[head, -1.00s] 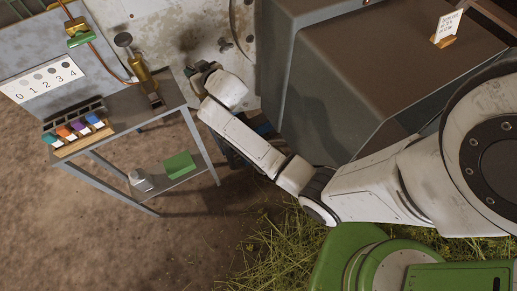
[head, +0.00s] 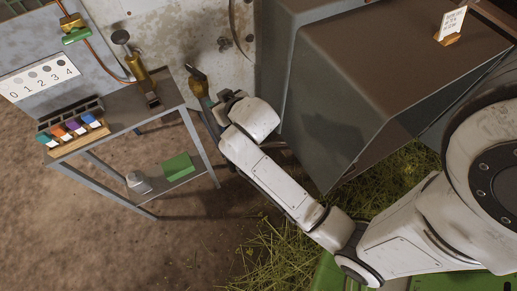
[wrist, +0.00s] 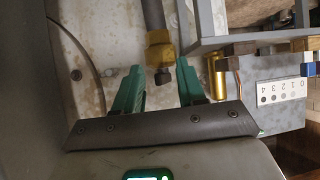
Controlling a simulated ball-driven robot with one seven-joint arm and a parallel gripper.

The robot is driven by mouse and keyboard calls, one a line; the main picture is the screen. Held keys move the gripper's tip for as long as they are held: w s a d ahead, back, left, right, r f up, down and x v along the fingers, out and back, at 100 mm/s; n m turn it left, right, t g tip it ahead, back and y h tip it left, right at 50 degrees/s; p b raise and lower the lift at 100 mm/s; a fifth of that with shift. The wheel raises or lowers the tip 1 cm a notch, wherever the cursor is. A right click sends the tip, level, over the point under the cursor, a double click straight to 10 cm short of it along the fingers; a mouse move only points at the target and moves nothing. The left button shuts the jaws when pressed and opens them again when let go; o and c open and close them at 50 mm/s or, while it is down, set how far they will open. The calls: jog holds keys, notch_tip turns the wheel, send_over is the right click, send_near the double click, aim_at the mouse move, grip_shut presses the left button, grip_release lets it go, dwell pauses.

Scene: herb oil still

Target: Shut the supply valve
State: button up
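A green-handled brass valve (head: 75,32) sits on copper tubing at the upper left of the head view. Which fitting is the supply valve is not marked. A yellow fitting with a dark tip (head: 197,84) stands by the wall, close to my gripper (head: 226,102). In the wrist view my gripper (wrist: 158,66) has its two green fingers spread apart, with nothing held. The yellow fitting (wrist: 160,52) on a grey pipe shows between and beyond the fingertips, apparently apart from them. In the head view the fingers are not clear.
A 0–4 chart (head: 40,78) is behind. A large metal cabinet (head: 385,75) stands right of my arm.

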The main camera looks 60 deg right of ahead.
jog(key=s+a+f+g+b, duration=0.3)
jog(key=s+f+g+b, duration=0.2)
jog(key=s+f, duration=0.5)
jog(key=s, duration=0.3)
jog(key=shift+s+f+g, duration=0.3)
jog(key=shift+s+f, duration=0.05)
jog(key=shift+w, duration=0.1)
jog(key=n+t+y+p, duration=0.1)
jog(key=n+t+p, duration=0.1)
jog(key=t+p, duration=0.9)
send_near(194, 69)
jog(key=w+b, duration=0.1)
jog(key=w, duration=0.2)
jog(key=w+d+f+t+b, duration=0.1)
jog(key=w+b, duration=0.1)
jog(key=w, duration=0.1)
jog(key=w+d+t+b, duration=0.1)
jog(key=w+b, duration=0.1)
jog(key=w, duration=0.1)
jog(key=shift+w+d+f, duration=0.2)
jog(key=shift+w+f, duration=0.15)
jog(key=shift+c, duration=0.4)
